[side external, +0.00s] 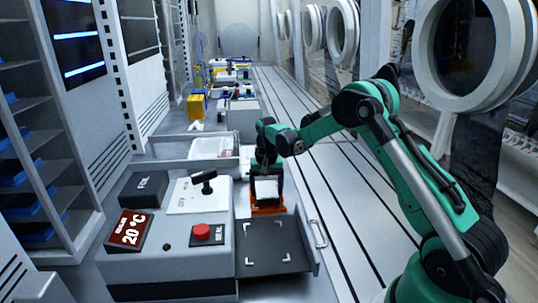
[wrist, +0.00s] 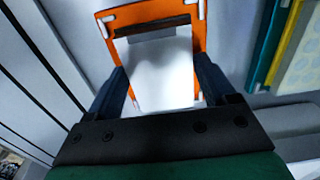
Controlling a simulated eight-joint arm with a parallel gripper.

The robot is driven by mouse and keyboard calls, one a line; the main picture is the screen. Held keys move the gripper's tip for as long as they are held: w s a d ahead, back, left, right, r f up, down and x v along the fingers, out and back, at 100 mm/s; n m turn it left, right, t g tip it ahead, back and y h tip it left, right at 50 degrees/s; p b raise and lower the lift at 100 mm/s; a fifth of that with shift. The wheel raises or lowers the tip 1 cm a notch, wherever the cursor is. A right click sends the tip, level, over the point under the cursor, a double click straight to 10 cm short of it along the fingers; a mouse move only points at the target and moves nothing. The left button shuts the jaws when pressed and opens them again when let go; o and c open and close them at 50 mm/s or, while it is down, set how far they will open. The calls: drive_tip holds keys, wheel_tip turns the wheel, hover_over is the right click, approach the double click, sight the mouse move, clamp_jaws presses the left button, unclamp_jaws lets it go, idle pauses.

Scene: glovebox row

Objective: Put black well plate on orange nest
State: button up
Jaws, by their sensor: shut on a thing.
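The orange nest (side external: 268,209) stands at the back of a grey drawer, beside the device. In the wrist view its orange frame (wrist: 200,45) with pale corner posts surrounds the plate's far end. The plate (wrist: 160,78) shows a bright white top with a dark strip along its far edge; I take it to be the black well plate. My gripper (wrist: 162,90) is shut on its two sides. In the side view the pale plate (side external: 266,189) is below my gripper (side external: 264,172), over the nest. I cannot tell whether it touches the nest.
A grey device with a red button (side external: 202,230), a black lever (side external: 204,182) and a 20 °C display (side external: 130,231) stands left. A dark pad (side external: 275,248) with white corner marks lies in front of the nest. A white bin (side external: 212,149) is behind.

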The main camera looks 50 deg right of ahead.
sight(267, 190)
drive_tip(key=shift+f, duration=0.1)
drive_tip(key=o, duration=1.2)
drive_tip(key=shift+o, duration=0.2)
wheel_tip(267, 190, up, 11)
drive_tip(key=s+a+r+n+t, duration=0.2)
drive_tip(key=s+a+r, duration=0.1)
drive_tip(key=a+r, duration=0.2)
drive_tip(key=s+a+f+n+t, duration=0.3)
drive_tip(key=s+a+n+t, duration=0.2)
drive_tip(key=s+a, duration=0.5)
drive_tip(key=shift+s+a+n, duration=0.15)
drive_tip(key=shift+s+n, duration=0.15)
drive_tip(key=shift+n, duration=0.7)
